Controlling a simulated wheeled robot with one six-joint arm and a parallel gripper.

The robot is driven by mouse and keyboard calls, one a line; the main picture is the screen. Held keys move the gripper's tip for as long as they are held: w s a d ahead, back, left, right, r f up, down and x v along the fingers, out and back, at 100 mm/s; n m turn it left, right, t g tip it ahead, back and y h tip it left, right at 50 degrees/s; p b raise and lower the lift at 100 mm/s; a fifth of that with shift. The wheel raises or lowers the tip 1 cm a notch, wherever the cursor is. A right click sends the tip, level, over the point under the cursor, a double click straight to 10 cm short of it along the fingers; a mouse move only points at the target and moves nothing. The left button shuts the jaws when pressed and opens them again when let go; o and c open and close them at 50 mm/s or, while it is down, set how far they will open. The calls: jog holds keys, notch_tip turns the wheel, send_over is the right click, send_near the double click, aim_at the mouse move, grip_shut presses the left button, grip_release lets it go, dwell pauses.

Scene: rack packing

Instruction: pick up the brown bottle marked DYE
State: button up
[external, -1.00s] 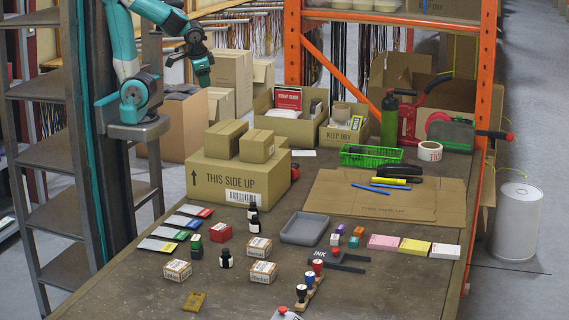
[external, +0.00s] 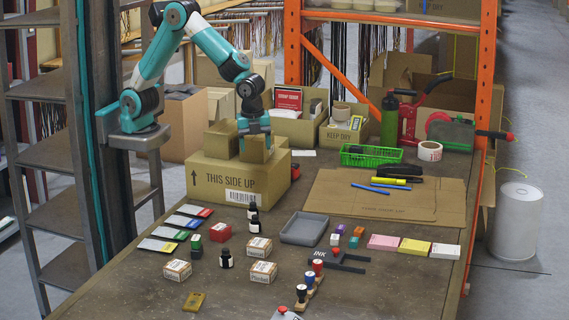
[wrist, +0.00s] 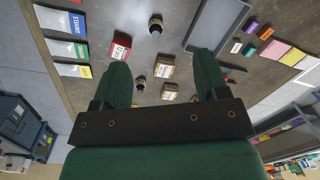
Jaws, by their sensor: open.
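The large carton (external: 215,181) with smaller boxes on top stands behind the bottles. The front left of the table is mostly clear.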

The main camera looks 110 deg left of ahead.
aim_at(255, 216)
jog(key=w+d+f+m, duration=0.3)
jog(key=d+f+m, duration=0.1)
jog(key=d+f, duration=0.25)
jog(key=shift+m+h, duration=0.3)
notch_tip(255, 216, down, 10)
jog(key=shift+s+f+p, duration=0.15)
jog(key=shift+p, duration=0.75)
jog(key=shift+f, duration=0.6)
jog(key=f, duration=0.1)
jog(key=f+p, duration=0.2)
jog(key=f, duration=0.1)
jog(key=shift+s+a+f, duration=0.1)
jog(key=shift+s+a, duration=0.15)
jog(key=shift+s, duration=0.1)
jog(key=shift+f, duration=0.55)
jog(key=c, duration=1.1)
jog(key=shift+r, duration=0.15)
